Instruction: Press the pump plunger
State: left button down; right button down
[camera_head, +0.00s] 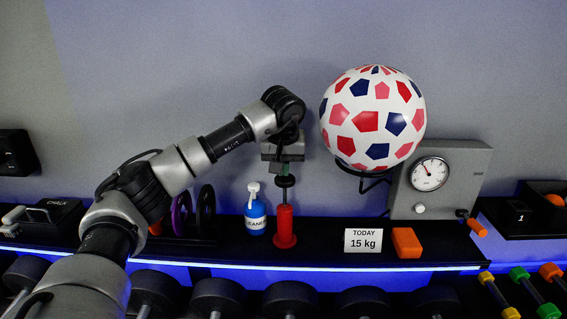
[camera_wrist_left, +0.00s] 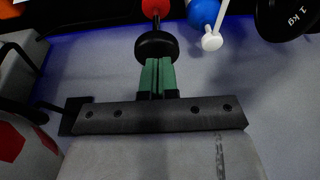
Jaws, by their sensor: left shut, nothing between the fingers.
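The red pump (camera_head: 285,226) stands upright on the black shelf, with a thin rod up to a round black plunger handle (camera_head: 285,181). My left gripper (camera_head: 283,172) is directly above the handle, pointing down, its fingers shut and empty. In the left wrist view the green fingertips (camera_wrist_left: 157,70) meet the edge of the black handle (camera_wrist_left: 156,45) in the picture. Whether they touch it I cannot tell. The red pump body (camera_wrist_left: 155,9) shows beyond it. My right gripper is not in view.
A blue cleaner bottle (camera_head: 255,215) stands close left of the pump. A patterned ball (camera_head: 373,120) on a stand is to the right, with a grey gauge box (camera_head: 440,180) behind. A sign (camera_head: 363,240) and orange block (camera_head: 406,242) lie right of the pump.

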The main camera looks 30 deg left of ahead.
aim_at(283, 187)
pick_arm(q)
jog(key=shift+s+f, duration=0.1)
jog(key=shift+f, duration=0.15)
jog(key=shift+f, duration=0.3)
notch_tip(283, 187, down, 6)
jog(key=b, duration=0.3)
jog(key=shift+r, duration=0.2)
